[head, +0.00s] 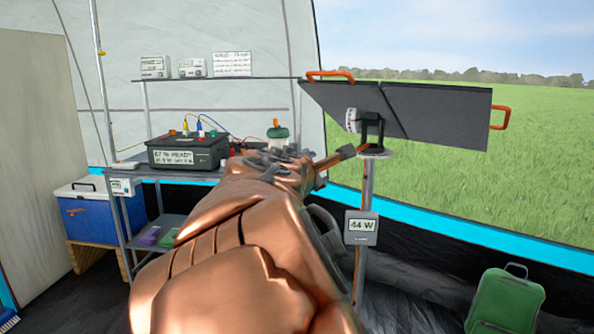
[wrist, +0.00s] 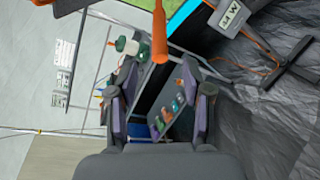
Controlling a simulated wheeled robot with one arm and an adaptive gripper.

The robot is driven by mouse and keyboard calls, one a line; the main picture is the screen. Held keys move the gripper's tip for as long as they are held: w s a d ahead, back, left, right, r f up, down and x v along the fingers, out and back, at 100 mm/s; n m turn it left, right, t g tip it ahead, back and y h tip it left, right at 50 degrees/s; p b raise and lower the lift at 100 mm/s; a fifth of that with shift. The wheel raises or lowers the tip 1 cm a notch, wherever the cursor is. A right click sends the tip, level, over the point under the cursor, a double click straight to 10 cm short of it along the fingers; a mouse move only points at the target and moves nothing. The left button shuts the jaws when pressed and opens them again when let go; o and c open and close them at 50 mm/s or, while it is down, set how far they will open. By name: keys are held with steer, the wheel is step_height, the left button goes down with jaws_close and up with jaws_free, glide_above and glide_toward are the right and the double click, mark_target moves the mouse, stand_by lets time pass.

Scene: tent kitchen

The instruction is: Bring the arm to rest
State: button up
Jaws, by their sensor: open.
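My copper-coloured arm (head: 225,245) reaches from the bottom of the head view toward the solar panel stand. My gripper (wrist: 160,72) shows in the wrist view with its two fingers apart and nothing between them. In the head view the forearm and wrist largely hide it. An orange lever (wrist: 159,35) hangs in front of the gripper in the wrist view, apart from the fingers.
A tilted dark panel (head: 420,115) with orange handles stands on a post with a 44 W display (head: 361,227). A shelf rack (head: 170,219) carries a black power box (head: 187,151). A blue cooler (head: 92,208) stands left. A green pack (head: 506,301) sits on the floor at right.

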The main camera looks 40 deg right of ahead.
steer(key=s+a+r+m+g+y+p, duration=0.1)
steer(key=s+a+m+g+y+p, duration=0.4)
steer(key=s+a+p, duration=0.7)
steer(key=s+a+r+m+g+y+p, duration=0.1)
steer(key=s+a+m+g+y+p, duration=0.5)
steer(key=s+a+p, duration=0.6)
steer(key=s+m+y+p, duration=0.1)
steer(key=s+p, duration=0.3)
steer(key=p, duration=0.5)
steer(key=shift+s+a+m+y, duration=0.3)
steer(key=shift+a+m, duration=0.1)
steer(key=shift+m, duration=0.4)
steer(key=shift+s+a+f, duration=0.1)
steer(key=shift+s+f, duration=0.05)
